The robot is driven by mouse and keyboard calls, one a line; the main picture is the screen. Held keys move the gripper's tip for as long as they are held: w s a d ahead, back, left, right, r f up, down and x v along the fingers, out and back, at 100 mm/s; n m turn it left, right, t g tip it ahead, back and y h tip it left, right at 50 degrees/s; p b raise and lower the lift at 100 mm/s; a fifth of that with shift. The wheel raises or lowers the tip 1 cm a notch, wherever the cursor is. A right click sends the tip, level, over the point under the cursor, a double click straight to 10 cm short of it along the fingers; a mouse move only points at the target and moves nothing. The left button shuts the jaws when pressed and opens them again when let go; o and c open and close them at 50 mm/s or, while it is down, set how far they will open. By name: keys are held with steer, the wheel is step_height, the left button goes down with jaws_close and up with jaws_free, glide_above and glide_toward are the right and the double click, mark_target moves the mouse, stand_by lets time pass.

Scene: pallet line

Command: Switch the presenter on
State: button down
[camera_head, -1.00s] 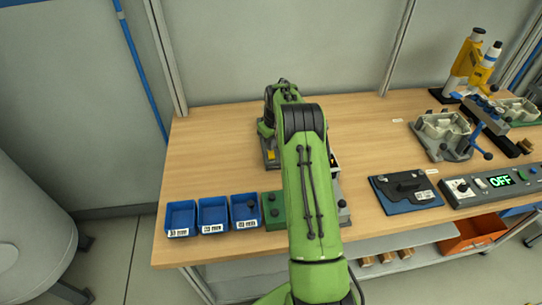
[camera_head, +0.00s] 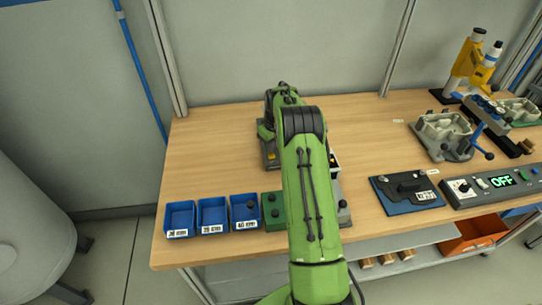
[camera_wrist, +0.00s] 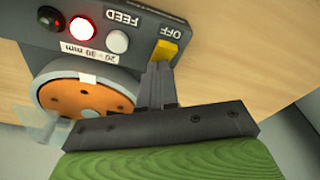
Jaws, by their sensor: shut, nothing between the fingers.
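The presenter (camera_wrist: 135,62) fills the upper left of the wrist view. It is a dark grey unit with a yellow switch (camera_wrist: 164,53) beside the word OFF. Next to the FEED label are a white button, a lit red lamp and a dark lamp. An orange disc sits below a "20 × 30 mm" label. My gripper (camera_wrist: 159,72) is shut and empty, its fingertips right at the yellow switch. I cannot tell whether they touch it. In the head view my green arm hides most of this spot.
The bench's back left is clear.

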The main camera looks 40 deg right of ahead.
step_height(320, 180, up, 7)
steer(key=p, duration=0.4)
steer(key=shift+p, duration=0.4)
steer(key=s+a+r+t, duration=0.1)
steer(key=s+a+r, duration=0.4)
steer(key=a+r, duration=0.4)
steer(key=s+a+r+t, duration=0.1)
steer(key=s+a+r, duration=0.4)
steer(key=r, duration=0.6)
steer(key=s+a+r, duration=0.4)
steer(key=s+a, duration=0.5)
steer(key=s, duration=0.4)
steer(key=s+a+f+t, duration=0.1)
steer(key=s+a+f, duration=0.1)
steer(key=s, duration=0.8)
steer(key=shift+s+f+m+t, duration=0.4)
steer(key=shift+f, duration=0.15)
